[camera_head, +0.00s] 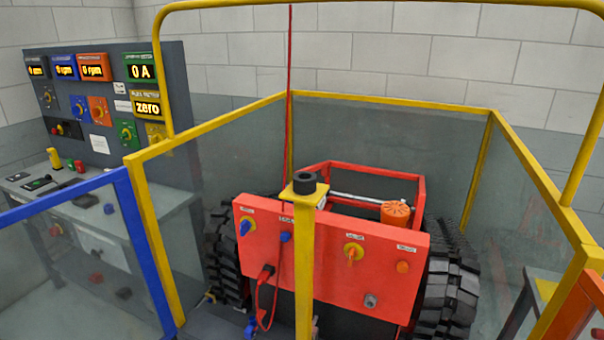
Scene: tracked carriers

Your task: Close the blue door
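The blue door (127,208) is at the lower left. It is a blue frame around a clear panel, and its lower part runs out of the picture. Its upright edge stands beside the yellow post (157,245) of the enclosure. The door extends from there to the left, outside the yellow frame, in front of the control desk. Whether its edge touches the post I cannot tell. Neither of my grippers is in view.
A yellow-framed clear enclosure surrounds a red tracked machine (333,255) with black tracks. A yellow post with a black cap (304,184) stands in front of it. A grey control panel (105,95) is at the left. An orange frame piece (577,308) shows at the lower right.

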